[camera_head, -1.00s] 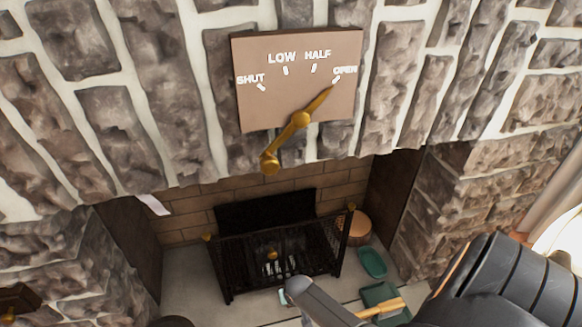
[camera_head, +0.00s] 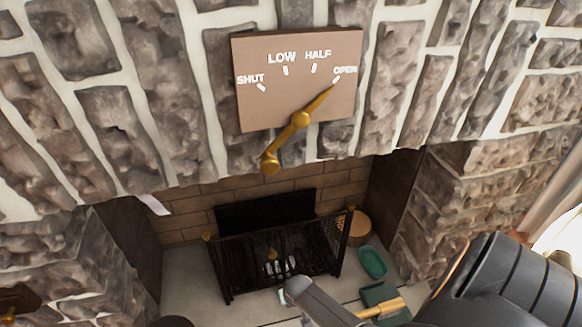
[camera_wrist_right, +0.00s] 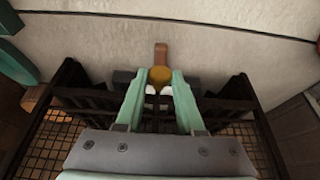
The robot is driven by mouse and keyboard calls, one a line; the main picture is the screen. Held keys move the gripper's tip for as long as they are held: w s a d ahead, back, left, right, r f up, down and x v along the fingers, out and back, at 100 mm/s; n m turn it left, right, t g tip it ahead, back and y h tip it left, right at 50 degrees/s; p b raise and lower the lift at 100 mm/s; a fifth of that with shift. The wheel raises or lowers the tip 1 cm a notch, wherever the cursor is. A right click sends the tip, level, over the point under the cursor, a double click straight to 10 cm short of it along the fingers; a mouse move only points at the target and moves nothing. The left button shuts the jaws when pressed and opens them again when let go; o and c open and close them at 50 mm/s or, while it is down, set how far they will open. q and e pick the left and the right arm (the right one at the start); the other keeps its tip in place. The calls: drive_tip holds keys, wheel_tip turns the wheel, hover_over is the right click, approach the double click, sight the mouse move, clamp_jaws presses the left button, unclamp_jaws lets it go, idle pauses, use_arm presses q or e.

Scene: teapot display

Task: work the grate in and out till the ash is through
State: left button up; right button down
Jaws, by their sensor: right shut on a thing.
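The black fire basket (camera_head: 235,275) stands in the fireplace, with brass knobs on its front corners. Pale streaks (camera_head: 283,266) show low in its middle, beside a small brass knob (camera_head: 272,254); I cannot tell whether they are ash or grate bars. Dark basket bars flank the fingers. In the head view my right arm hides most of that gripper. My left gripper is out of view.
A damper plate (camera_head: 298,88) above the opening has its brass lever (camera_head: 300,120) pointing at OPEN. Green trays (camera_head: 373,262) and a round wooden thing (camera_head: 354,229) lie right of the basket. Stone walls flank the opening. Pale hearth (camera_head: 185,280) is clear at left.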

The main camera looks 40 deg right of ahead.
idle(0.5)
drive_tip(key=w+d, duration=0.1)
drive_tip(key=w+d+b, duration=0.1)
drive_tip(key=w, duration=0.1)
drive_tip(key=shift+w, duration=0.25)
drive_tip(key=shift+w+d, duration=0.2)
drive_tip(key=shift+r, duration=0.1)
drive_tip(key=c, duration=0.6)
unclamp_jaws()
drive_tip(key=shift+a, duration=0.1)
drive_tip(key=shift+o, duration=0.2)
